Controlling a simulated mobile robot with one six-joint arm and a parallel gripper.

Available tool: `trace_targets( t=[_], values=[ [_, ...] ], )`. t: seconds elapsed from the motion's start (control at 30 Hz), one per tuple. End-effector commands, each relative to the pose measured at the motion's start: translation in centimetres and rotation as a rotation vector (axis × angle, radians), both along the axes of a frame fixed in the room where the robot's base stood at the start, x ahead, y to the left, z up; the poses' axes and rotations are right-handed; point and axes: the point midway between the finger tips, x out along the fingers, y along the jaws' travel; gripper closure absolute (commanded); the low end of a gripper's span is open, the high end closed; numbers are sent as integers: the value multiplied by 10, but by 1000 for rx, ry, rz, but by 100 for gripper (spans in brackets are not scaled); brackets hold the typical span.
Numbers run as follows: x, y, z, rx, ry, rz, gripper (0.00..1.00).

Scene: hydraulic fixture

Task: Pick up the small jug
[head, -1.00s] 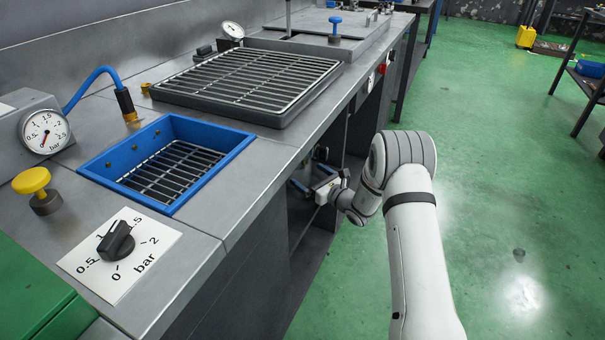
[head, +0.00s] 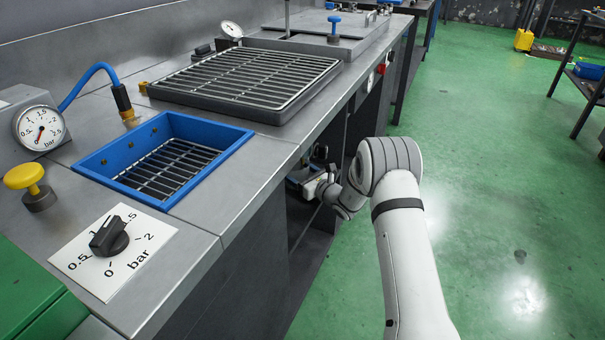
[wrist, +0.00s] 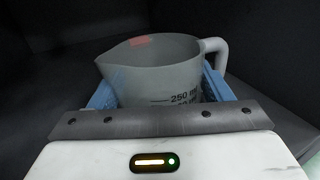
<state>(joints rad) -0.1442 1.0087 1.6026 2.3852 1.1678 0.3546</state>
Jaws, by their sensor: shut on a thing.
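The small jug (wrist: 165,72) is a pale translucent measuring jug with a spout at the left, a handle at the right, a "250 ml" mark and a small red patch near the rim. In the wrist view it is upright between the blue fingers of my gripper (wrist: 160,90), which are shut on it from both sides. Its lower part is hidden behind the gripper body. In the head view my gripper (head: 308,186) is inside the open space under the bench, and the jug cannot be made out there. I cannot tell whether its base touches the shelf.
The bench top (head: 225,190) overhangs this dark compartment, with a side panel (head: 250,255) near my arm. Dark walls surround the jug in the wrist view. A blue-rimmed basin (head: 105,158) and a grate (head: 245,75) are above. The green floor (head: 490,200) at right is open.

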Motion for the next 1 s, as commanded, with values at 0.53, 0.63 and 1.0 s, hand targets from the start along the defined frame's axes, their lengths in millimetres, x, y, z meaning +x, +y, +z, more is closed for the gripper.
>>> trace_targets(
  t=[0.53,0.63,1.0],
  values=[
    [0,1,20,0,-3,1,53],
    [0,1,41,1,-4,1,53],
    [-2,-8,97,1,1,-10,53]
  ],
)
